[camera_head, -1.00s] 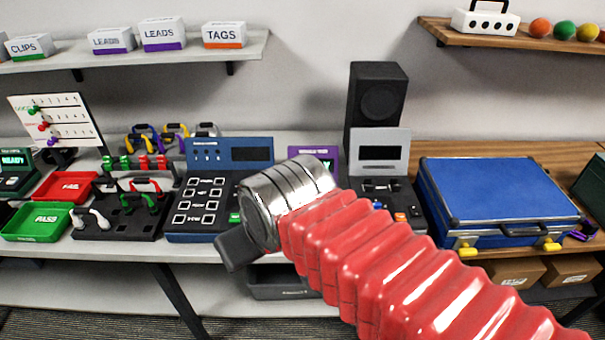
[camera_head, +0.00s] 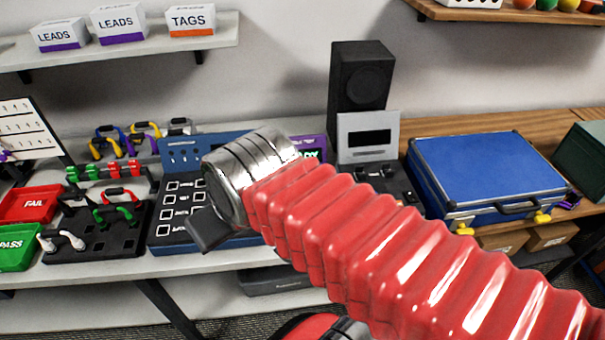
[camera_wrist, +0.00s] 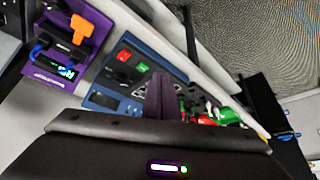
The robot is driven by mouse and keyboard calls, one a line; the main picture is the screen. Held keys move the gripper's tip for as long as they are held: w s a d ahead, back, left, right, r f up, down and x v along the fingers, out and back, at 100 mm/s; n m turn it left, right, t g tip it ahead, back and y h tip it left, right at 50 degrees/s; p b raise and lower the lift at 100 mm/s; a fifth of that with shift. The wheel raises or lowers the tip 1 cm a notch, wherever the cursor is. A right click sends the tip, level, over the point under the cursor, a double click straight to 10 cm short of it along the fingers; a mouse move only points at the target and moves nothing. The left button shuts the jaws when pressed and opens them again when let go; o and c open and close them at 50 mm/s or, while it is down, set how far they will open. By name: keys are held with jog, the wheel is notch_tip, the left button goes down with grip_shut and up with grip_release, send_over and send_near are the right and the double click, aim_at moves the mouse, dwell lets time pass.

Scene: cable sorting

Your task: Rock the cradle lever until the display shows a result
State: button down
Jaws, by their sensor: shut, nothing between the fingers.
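A purple tester (camera_wrist: 88,30) is at the upper left of the wrist view. It has an orange lever-like part (camera_wrist: 80,28), a blue cable and a lit display (camera_wrist: 68,72), whose text I cannot fully read. In the head view only a corner of the purple unit (camera_head: 310,146) shows, with the end of a lit green word, "DY"; my arm hides the rest. My gripper (camera_head: 212,228) is a dark shape in front of the blue keypad unit. In the wrist view its fingers (camera_wrist: 160,95) are together and empty, apart from the purple tester.
A blue keypad unit (camera_head: 185,208) stands left of the purple one. A black lead rack (camera_head: 85,228), a red FAIL tray (camera_head: 32,203) and a green PASS tray (camera_head: 15,247) are further left. A speaker (camera_head: 360,80) and a blue case (camera_head: 485,170) stand to the right.

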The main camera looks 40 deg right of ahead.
jog(key=w+d+r+m+g+y, duration=0.1)
jog(key=w+d+r+m+g, duration=0.15)
jog(key=w+d, duration=0.45)
jog(key=w+d+r+m+g+y, duration=0.15)
jog(key=w+d+m, duration=0.25)
jog(key=w+d, duration=0.4)
jog(key=w+d+f+m+y, duration=0.1)
jog(key=d+f, duration=0.3)
jog(key=d, duration=0.6)
jog(key=w+d+f+m+y, duration=0.2)
jog(key=w+d+f+m, duration=0.1)
jog(key=d, duration=0.6)
jog(key=shift+d+f+m+g, duration=0.3)
jog(key=shift+d+f+m, duration=0.1)
jog(key=shift+f, duration=0.5)
jog(key=s+a+f, duration=0.4)
jog(key=s+f, duration=0.1)
jog(key=shift+s+f, duration=0.25)
jog(key=shift+s, duration=0.05)
jog(key=shift+s, duration=0.15)
dwell(0.5)
